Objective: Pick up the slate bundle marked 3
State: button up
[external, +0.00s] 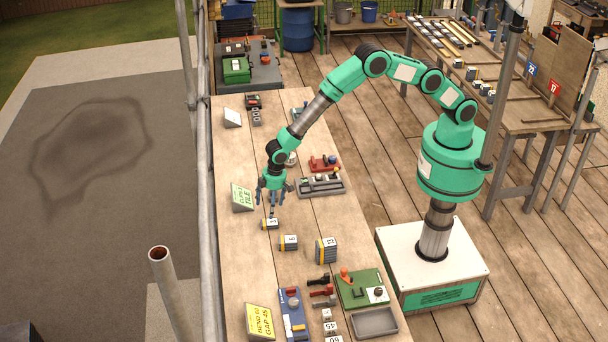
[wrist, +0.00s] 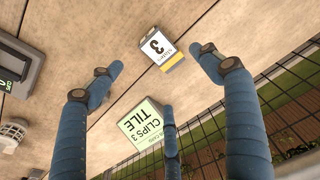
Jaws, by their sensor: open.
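The slate bundle marked 3 is a small block with a white label, a yellow band and a dark side. In the wrist view the bundle (wrist: 157,45) lies on the bench, beyond and between the spread fingertips. In the external view the small bundle (external: 271,223) sits just below my gripper (external: 272,204), its mark hard to read there. My gripper (wrist: 160,75) has blue fingers, is open and empty, and points down, apart from the bundle. A third finger shows at the bottom of the wrist view.
A green card (external: 242,197) reading clips and tile stands left of my gripper; it also shows in the wrist view (wrist: 141,122). Bare bench surrounds the bundle.

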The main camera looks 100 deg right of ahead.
aim_at(269, 220)
jog(key=shift+w+f, duration=0.2)
jog(key=shift+f, duration=0.9)
jog(key=shift+s+f, duration=0.1)
jog(key=shift+f, duration=1.6)
jog(key=shift+w+f, duration=0.2)
jog(key=shift+f, duration=0.7)
jog(key=c, duration=1.3)
jog(key=shift+r, duration=0.15)
jog(key=shift+c, duration=0.2)
